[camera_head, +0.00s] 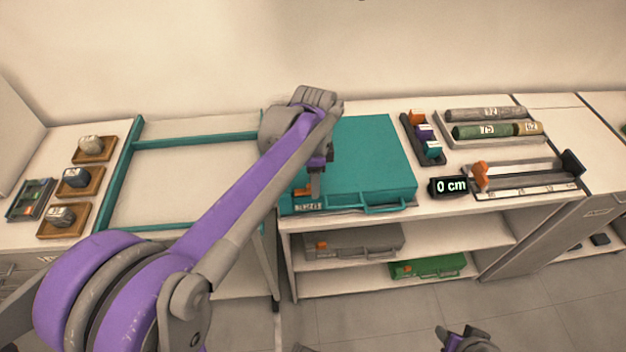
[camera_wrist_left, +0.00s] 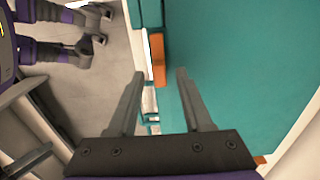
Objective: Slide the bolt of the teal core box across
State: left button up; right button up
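The teal core box (camera_head: 375,150) lies flat on the counter, its handle (camera_head: 385,208) toward the front. It fills much of the left wrist view (camera_wrist_left: 240,60). An orange piece, seemingly its bolt (camera_head: 301,191), sits near the box's front left corner; it also shows in the left wrist view (camera_wrist_left: 157,60). My left gripper (camera_head: 316,190) is above that corner. Its fingers (camera_wrist_left: 160,74) are apart, with the orange piece showing between and just beyond the tips; contact cannot be told. My right gripper (camera_head: 466,340) is low at the bottom edge, away from the box; its fingers are unclear.
Right of the box stand a dark rack (camera_head: 422,140) with coloured blocks, a core tray (camera_head: 455,142), a "0 cm" display (camera_head: 449,187) and a measuring rail (camera_head: 530,185). A grey case (camera_head: 350,242) and green case (camera_head: 430,267) lie on shelves below. A teal frame (camera_head: 125,180) is left.

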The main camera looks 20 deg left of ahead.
pick_arm(q)
notch_tip(320, 180, up, 11)
jog(key=p, duration=0.1)
dwell(0.6)
jog(key=shift+s, duration=0.1)
jog(key=s+d+f+n+t+p, duration=0.1)
jog(key=s+f+n+t+p, duration=0.1)
jog(key=s+f+n, duration=0.3)
jog(key=s+d+f+n+t+p, duration=0.2)
jog(key=s+f+n, duration=0.3)
jog(key=s, duration=0.7)
jog(key=shift+s+d+n+t+p, duration=0.15)
jog(key=shift+d+n+t+p, duration=0.25)
jog(key=shift+n+t, duration=0.4)
jog(key=shift+a, duration=0.1)
